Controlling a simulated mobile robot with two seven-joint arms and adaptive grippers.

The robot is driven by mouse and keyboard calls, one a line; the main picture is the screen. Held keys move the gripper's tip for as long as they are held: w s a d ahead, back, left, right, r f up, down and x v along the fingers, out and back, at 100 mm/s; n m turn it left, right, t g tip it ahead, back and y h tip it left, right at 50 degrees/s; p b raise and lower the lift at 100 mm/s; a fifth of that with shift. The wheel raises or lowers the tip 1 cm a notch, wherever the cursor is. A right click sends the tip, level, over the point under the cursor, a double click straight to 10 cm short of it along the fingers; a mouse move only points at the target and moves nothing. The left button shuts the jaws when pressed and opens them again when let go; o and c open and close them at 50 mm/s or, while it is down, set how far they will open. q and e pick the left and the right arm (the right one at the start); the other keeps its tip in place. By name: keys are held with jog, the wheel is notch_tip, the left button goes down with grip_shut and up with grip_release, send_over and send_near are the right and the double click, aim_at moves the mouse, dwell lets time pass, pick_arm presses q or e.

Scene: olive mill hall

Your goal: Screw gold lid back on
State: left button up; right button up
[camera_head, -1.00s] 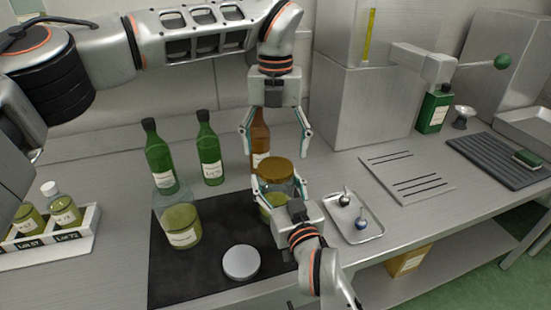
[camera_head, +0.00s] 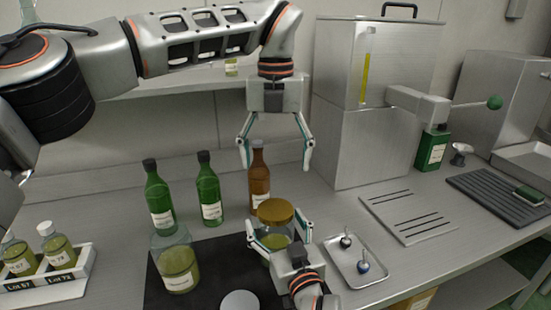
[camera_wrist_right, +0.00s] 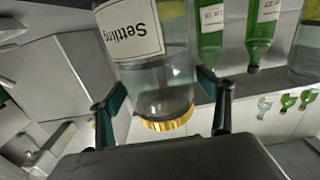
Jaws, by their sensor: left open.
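The gold lid (camera_head: 276,211) sits level on top of a glass jar (camera_head: 277,240) holding yellow-green liquid. In the right wrist view the lid (camera_wrist_right: 166,122) is at the jar's mouth, and the jar's label (camera_wrist_right: 130,28) reads "Settling". My right gripper (camera_head: 278,226) has one finger on each side of this jar, just below the lid. I cannot tell whether its fingers press the glass. My left gripper (camera_head: 277,168) is open and empty above the lid, pointing down and clear of it. My right gripper hides the lower front of the jar.
A second jar (camera_head: 178,268) and a pale disc (camera_head: 240,302) are on the dark mat (camera_head: 210,290). Green bottles (camera_head: 209,188) and a brown bottle (camera_head: 259,176) stand behind. A small tray (camera_head: 372,276) is to the right, a bottle rack (camera_head: 78,272) to the left.

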jog(key=shift+s, duration=0.1)
jog(key=v, duration=1.2)
